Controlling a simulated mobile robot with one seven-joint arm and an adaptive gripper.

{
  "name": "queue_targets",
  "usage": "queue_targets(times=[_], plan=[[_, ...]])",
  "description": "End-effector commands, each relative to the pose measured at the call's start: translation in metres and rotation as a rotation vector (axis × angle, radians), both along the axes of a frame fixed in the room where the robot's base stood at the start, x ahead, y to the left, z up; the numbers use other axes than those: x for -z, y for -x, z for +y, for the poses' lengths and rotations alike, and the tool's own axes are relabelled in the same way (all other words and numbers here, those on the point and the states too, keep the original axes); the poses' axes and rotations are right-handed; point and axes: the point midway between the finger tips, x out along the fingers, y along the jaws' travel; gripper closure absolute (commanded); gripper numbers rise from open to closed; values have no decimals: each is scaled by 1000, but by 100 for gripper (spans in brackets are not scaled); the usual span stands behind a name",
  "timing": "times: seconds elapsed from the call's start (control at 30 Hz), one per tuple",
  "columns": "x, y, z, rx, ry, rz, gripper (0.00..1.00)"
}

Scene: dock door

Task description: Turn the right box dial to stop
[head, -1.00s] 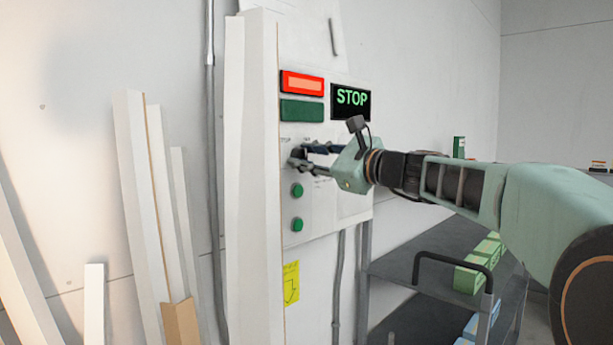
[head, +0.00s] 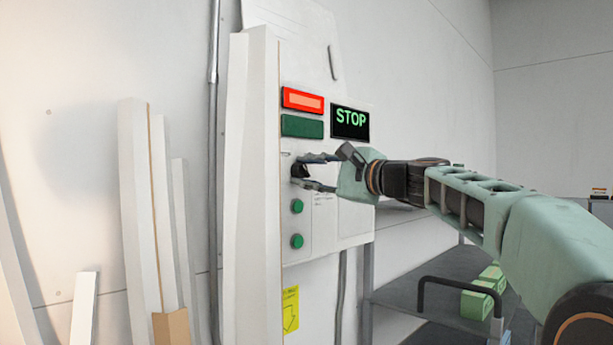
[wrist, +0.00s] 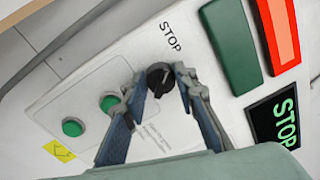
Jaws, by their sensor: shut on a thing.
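A white control box (head: 342,225) hangs on the wall in the head view, with one black dial (head: 298,170). The dial also shows in the wrist view (wrist: 157,80), with the printed word STOP beside it; its pointer is too small to read surely. My gripper (head: 306,172) is at the dial, one finger on each side, shut on it. In the wrist view, the fingertips (wrist: 159,83) flank the dial. A black display (head: 350,122) on the box reads STOP in green. No second box is in view.
A lit red lamp (head: 302,100) and a dark green panel (head: 302,126) sit above the dial, and two green buttons (head: 297,206) below. Pale upright boards (head: 255,200) stand close left of the box. A dark cart (head: 440,280) with green boxes stands below my arm.

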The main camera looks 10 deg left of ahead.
Motion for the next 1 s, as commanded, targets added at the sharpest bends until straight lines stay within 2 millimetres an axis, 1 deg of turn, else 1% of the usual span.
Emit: queue_targets(times=[0.37,0.4,0.53,0.57,0.87,1.0], plan=[[1,0,0,-1,5,-5,98],[1,0,0,0,5,-5,72],[1,0,0,0,5,-4,57],[1,0,0,0,4,-5,56],[0,1,-2,0,3,-4,56],[0,7,-14,4,3,-4,56]])
